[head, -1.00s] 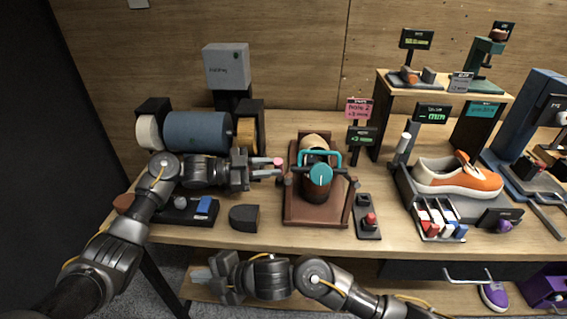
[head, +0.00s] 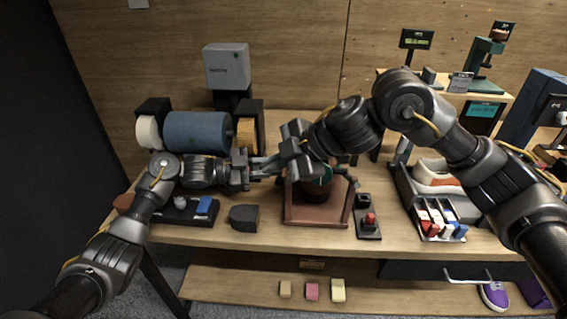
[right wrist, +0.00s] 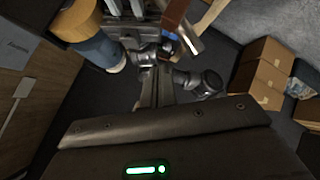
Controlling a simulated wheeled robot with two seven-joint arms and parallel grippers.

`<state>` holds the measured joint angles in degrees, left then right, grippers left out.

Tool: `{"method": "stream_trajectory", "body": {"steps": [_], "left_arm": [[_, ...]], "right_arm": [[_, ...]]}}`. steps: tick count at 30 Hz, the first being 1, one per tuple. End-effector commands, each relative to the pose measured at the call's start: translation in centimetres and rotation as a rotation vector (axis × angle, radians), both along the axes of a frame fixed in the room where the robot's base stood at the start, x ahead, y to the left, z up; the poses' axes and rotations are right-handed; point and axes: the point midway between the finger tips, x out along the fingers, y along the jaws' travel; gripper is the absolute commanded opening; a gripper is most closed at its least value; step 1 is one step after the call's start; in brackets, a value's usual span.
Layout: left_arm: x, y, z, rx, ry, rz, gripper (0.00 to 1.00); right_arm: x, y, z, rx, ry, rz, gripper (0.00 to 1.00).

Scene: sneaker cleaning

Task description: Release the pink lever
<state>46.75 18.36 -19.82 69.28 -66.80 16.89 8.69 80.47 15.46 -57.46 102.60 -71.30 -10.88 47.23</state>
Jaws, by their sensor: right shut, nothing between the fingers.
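The brown fixture (head: 302,214) with a dark round holder stands in the middle of the table. My right arm covers much of its upper part, and no pink lever can be made out. My right gripper (head: 262,165) is shut and empty, pointing left at the fixture's left side, close to my left gripper's fingertips.
A blue roller (head: 197,132) stands at the back left. A black block (head: 244,218) and a small panel with a red button (head: 369,220) flank the fixture. An orange-and-white sneaker (head: 435,178) on a stand is at the right, partly behind my right arm.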

Motion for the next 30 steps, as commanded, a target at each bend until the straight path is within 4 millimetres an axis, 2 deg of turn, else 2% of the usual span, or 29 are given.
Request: {"method": "stream_trajectory", "body": {"steps": [1, 3, 6, 10, 15, 23, 30], "left_arm": [[0.0, 0.0, 0.1, -0.001, -0.001, 0.001, 0.00], [0.0, 0.0, 0.1, -0.001, -0.001, 0.001, 0.00], [0.0, 0.0, 0.1, -0.001, -0.001, 0.001, 0.00], [0.0, 0.0, 0.0, -0.001, -0.001, 0.001, 0.00], [0.0, 0.0, 0.0, -0.001, -0.001, 0.001, 0.00], [0.0, 0.0, 0.1, -0.001, -0.001, 0.000, 0.00], [0.0, 0.0, 0.1, -0.001, -0.001, 0.000, 0.00]], "right_arm": [[1.3, -0.8, 0.3, -0.007, 0.057, -0.096, 0.00], [2.5, -1.8, 0.5, -0.010, 0.130, -0.222, 0.00], [3.6, -3.4, 1.2, -0.034, 0.185, -0.363, 0.00], [3.5, -5.3, 2.0, -0.092, 0.171, -0.442, 0.00], [3.2, -6.4, 2.3, -0.136, 0.146, -0.466, 0.00], [3.4, -6.0, 1.7, -0.140, 0.147, -0.466, 0.00], [5.0, -4.1, -1.4, -0.139, 0.146, -0.466, 0.00]]}}
